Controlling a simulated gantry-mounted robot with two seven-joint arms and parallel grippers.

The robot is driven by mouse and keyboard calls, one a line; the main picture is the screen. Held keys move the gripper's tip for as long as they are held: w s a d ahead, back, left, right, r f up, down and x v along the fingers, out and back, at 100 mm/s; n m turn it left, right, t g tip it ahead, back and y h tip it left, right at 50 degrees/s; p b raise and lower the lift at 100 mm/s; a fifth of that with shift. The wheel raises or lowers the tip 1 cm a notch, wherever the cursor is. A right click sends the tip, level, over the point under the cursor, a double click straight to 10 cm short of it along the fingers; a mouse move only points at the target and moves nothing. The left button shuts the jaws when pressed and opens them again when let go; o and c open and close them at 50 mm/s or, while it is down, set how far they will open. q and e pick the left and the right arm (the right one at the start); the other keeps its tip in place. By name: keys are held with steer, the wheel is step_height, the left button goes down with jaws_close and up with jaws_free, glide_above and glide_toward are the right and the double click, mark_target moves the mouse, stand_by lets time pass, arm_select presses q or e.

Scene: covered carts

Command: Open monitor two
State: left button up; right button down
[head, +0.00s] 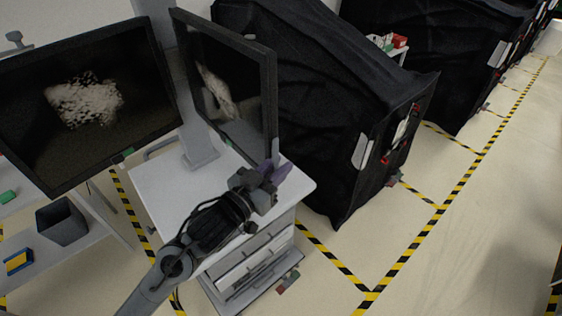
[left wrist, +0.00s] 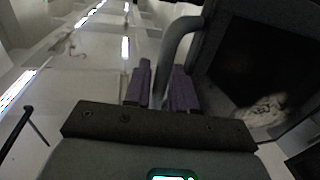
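Two black monitors show in the head view: a large one (head: 85,105) at the left and a narrower, angled one (head: 232,85) on a white cart (head: 163,195). Both screens carry a pale picture; no label tells which is monitor two. My left gripper (head: 276,172) is at the lower right corner of the angled monitor; touching cannot be told. My right gripper is out of view.
Black-covered carts (head: 325,90) stand to the right of the angled monitor. The white cart has drawers (head: 250,258) below. A dark bin (head: 62,222) stands on a shelf at the left. The floor beyond the striped tape (head: 440,205) is clear.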

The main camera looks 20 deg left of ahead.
arm_select(q)
steer(key=shift+w+d, duration=0.25)
steer(key=shift+w, duration=0.4)
jaws_close()
